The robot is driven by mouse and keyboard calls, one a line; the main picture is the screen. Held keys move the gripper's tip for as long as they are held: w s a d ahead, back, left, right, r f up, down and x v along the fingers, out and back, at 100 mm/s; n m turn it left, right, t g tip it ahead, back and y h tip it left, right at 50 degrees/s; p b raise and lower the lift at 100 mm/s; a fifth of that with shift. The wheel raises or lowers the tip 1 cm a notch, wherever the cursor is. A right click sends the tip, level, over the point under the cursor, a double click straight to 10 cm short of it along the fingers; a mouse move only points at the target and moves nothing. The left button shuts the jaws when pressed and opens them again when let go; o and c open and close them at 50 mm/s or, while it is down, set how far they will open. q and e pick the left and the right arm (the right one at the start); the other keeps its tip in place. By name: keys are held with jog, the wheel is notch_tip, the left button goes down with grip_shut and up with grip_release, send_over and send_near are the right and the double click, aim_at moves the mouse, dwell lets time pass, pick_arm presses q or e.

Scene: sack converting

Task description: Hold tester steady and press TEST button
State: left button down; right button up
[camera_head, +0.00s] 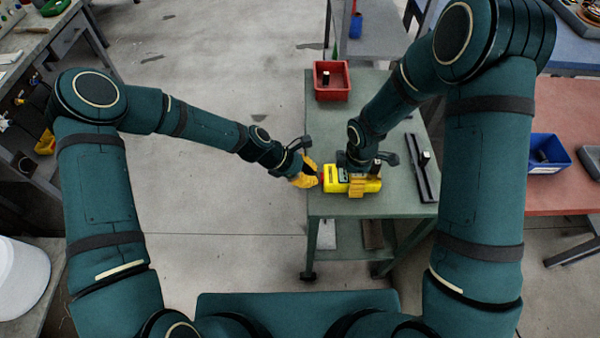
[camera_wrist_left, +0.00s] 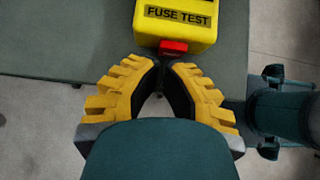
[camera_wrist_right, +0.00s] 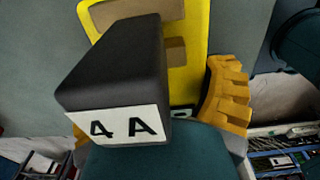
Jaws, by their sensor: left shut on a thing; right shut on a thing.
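The yellow fuse tester (camera_head: 372,186) lies on the green table, with FUSE TEST lettering in the left wrist view (camera_wrist_left: 180,20). Its red button (camera_wrist_left: 174,47) faces my left gripper. My left gripper (camera_head: 312,177) is at the tester's left end, its yellow fingertips (camera_wrist_left: 163,66) drawn together at the button; exact contact is hard to see. My right gripper (camera_head: 357,180) comes from above and is shut on the tester body, one finger on the near side. A black fuse block marked 4 A (camera_wrist_right: 115,75) stands at the tester and hides much of it and one finger in the right wrist view.
A red bin (camera_head: 331,95) holding a dark block stands at the back of the table (camera_head: 340,130). A black rail (camera_head: 420,180) with a labelled block lies right of the tester. A blue bin (camera_head: 560,141) is on the red table.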

pick_arm(q)
jog(key=shift+d, duration=0.1)
jog(key=shift+d, duration=0.95)
pick_arm(e)
jog(key=shift+a, duration=0.1)
pick_arm(q)
jog(key=shift+a, duration=0.5)
jog(key=a+f+v, duration=0.1)
jog(key=v, duration=1.1)
jog(key=shift+a+f, duration=0.25)
jog(key=shift+a, duration=0.2)
